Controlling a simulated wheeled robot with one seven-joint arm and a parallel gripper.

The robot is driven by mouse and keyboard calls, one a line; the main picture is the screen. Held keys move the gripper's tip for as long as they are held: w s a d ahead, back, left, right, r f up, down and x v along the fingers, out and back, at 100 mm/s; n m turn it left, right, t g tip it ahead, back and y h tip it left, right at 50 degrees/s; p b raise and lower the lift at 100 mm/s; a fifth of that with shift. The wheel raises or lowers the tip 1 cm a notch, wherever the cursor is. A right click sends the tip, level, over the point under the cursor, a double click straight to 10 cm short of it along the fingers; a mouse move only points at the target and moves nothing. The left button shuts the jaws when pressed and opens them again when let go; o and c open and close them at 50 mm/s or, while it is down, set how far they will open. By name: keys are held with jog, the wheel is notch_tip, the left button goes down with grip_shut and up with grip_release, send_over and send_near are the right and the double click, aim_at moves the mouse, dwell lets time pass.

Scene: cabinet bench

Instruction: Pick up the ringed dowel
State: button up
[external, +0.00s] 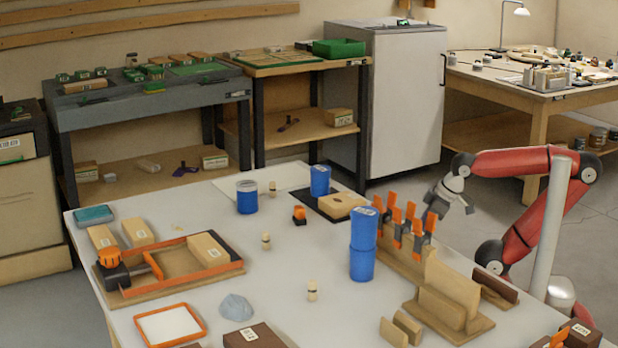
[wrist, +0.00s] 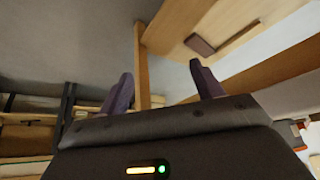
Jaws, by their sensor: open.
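Three small pale wooden dowels stand on the white table: one near the back (external: 272,188), one in the middle (external: 266,241) and one nearer the front (external: 312,290). The middle and front ones seem to carry a darker band, but they are too small to tell which is ringed. My gripper (external: 445,203) is raised at the table's right side, behind the orange clamps and well apart from the dowels. In the wrist view my gripper (wrist: 162,85) shows two fingers spread apart with nothing between them. No dowel can be made out in that view.
Blue cans (external: 363,245) and a wooden rack with orange clamps (external: 400,235) stand between my gripper and the dowels. An orange-edged tray (external: 190,283) with wooden blocks lies left, a grey lump (external: 236,307) in front. The table (external: 215,225) is clear around the middle dowel.

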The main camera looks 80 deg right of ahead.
jog(key=c, duration=0.5)
jog(key=shift+o, duration=0.2)
